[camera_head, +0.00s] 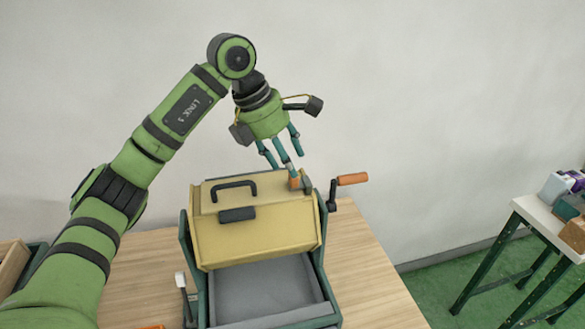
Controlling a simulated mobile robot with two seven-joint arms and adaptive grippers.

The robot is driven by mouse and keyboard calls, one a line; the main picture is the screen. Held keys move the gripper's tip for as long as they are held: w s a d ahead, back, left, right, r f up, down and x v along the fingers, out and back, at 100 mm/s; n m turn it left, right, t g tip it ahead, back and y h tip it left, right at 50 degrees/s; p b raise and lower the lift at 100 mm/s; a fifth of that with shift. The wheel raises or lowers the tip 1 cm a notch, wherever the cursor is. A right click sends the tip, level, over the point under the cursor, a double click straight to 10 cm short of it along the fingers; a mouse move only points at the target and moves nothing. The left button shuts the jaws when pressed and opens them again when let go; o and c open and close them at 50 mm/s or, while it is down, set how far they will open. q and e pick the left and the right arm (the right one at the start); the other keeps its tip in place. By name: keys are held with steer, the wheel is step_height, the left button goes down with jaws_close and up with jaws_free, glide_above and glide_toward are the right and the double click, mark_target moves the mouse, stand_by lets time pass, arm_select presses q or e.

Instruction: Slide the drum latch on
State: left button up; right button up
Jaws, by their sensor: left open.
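The drum is a yellow box-like body (275,232) set in a dark green frame, with a black handle (234,185) on its top. A small orange-brown piece (295,183) at the drum's top right edge may be the latch; its exact shape and position are too small to tell. My left gripper (286,160) is open, its teal fingers pointing down just above this piece. A fingertip is close to it, but I cannot tell if they touch. My right gripper is out of view.
A crank with an orange handle (352,179) sticks out right of the drum, near my left gripper. A black block (237,214) sits on the drum's front. A grey tray (265,288) lies below it. The wooden table (365,265) is clear at right. A side table (545,215) holds several boxes.

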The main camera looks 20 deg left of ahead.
arm_select(q)
steer(key=v, duration=0.8)
steer(key=shift+a, duration=0.1)
